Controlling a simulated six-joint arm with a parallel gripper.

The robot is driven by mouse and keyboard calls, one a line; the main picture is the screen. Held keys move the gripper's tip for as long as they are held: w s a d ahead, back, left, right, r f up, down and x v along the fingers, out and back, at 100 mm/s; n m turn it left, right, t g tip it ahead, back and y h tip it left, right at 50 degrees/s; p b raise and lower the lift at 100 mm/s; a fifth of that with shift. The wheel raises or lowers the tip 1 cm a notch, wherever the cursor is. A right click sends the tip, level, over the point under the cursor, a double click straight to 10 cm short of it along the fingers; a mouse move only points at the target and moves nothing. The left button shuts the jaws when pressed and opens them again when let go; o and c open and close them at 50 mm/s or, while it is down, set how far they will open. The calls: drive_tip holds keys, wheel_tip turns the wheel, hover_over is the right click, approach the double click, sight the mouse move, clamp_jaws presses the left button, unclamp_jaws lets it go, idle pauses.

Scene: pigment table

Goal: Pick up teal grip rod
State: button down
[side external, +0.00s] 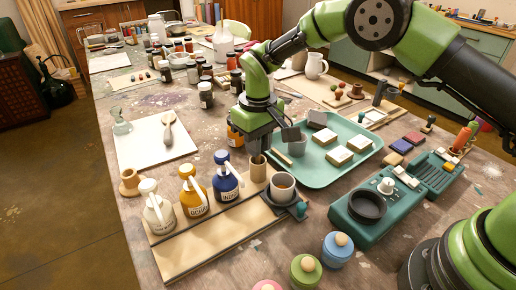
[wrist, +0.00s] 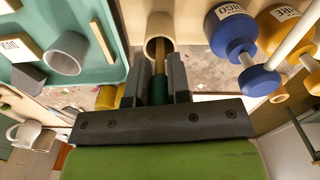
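The teal grip rod shows in the wrist view as a dark teal handle (wrist: 159,90) with a thin wooden shaft above it in the picture. The shaft reaches toward the mouth of a round wooden holder (wrist: 151,45). My gripper (wrist: 158,78) has its two dark fingers close on either side of the handle, which fills the gap between them. In the side view my gripper (side external: 261,147) points down just above the wooden holder (side external: 258,168). There the rod is mostly hidden by the fingers. I cannot tell whether its lower end is still inside the holder.
A blue bottle (side external: 226,183), a yellow bottle (side external: 193,196) and a white bottle (side external: 157,216) stand left of the holder. A grey cup (side external: 283,187) stands close on its right. A teal tray (side external: 337,179) with pale blocks lies behind. A teal scale (side external: 359,218) stands further right.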

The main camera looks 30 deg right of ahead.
idle(0.3)
drive_tip(key=r, duration=0.9)
drive_tip(key=shift+s+r, duration=0.2)
drive_tip(key=s+r+g+h, duration=0.1)
drive_tip(key=s+r+g, duration=0.1)
drive_tip(key=s, duration=0.4)
wheel_tip(320, 180, down, 10)
drive_tip(key=shift+a, duration=0.15)
drive_tip(key=shift+s+f, duration=0.1)
idle(0.5)
